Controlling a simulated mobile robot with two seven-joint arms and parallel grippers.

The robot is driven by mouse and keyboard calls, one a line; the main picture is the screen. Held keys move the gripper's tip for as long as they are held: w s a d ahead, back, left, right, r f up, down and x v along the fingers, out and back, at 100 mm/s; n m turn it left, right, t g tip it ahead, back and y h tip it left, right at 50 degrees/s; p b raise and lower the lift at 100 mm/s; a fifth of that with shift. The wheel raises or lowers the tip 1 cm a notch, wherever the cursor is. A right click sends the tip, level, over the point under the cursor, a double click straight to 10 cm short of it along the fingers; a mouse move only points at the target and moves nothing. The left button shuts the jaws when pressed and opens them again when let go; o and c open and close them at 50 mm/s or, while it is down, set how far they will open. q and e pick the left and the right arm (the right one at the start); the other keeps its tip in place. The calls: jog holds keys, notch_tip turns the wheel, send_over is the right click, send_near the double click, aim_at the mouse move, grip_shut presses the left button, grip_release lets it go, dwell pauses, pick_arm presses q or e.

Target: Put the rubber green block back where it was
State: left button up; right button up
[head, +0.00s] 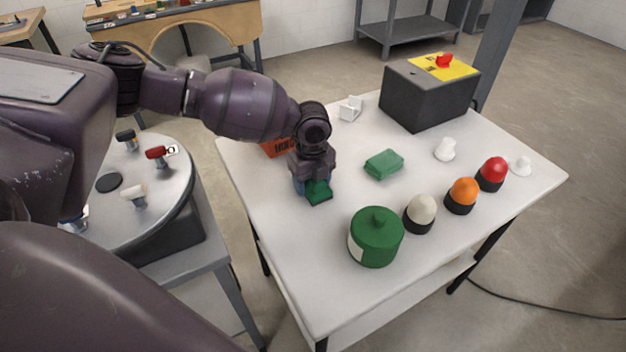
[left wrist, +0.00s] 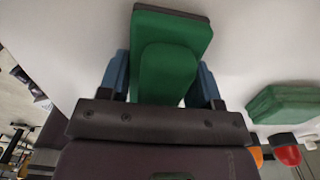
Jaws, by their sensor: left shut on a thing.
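My left gripper (head: 313,186) is shut on a green block (head: 320,193) over the left part of the white table. In the left wrist view the held block (left wrist: 172,50) sits between the blue fingers and has a dark layer along its far edge. I cannot tell whether its underside touches the table. A second green block (head: 384,164) lies flat on the table to the right of the gripper; it also shows at the right of the left wrist view (left wrist: 287,103). I cannot tell from looks which one is rubber. My right gripper is not in view.
On the white table (head: 300,270) stand a green lidded pot (head: 376,238), white, orange (head: 462,195) and red domes on black bases, small white pieces and a dark box (head: 430,95) with a red knob. An orange box (head: 279,148) is partly behind my gripper. A round table (head: 165,205) stands left.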

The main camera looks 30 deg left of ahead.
pick_arm(q)
jog(key=shift+r, duration=0.15)
jog(key=o, duration=0.9)
notch_tip(320, 180, up, 10)
jog(key=shift+r+p, duration=0.25)
jog(key=shift+p, duration=0.75)
jog(key=shift+r, duration=0.75)
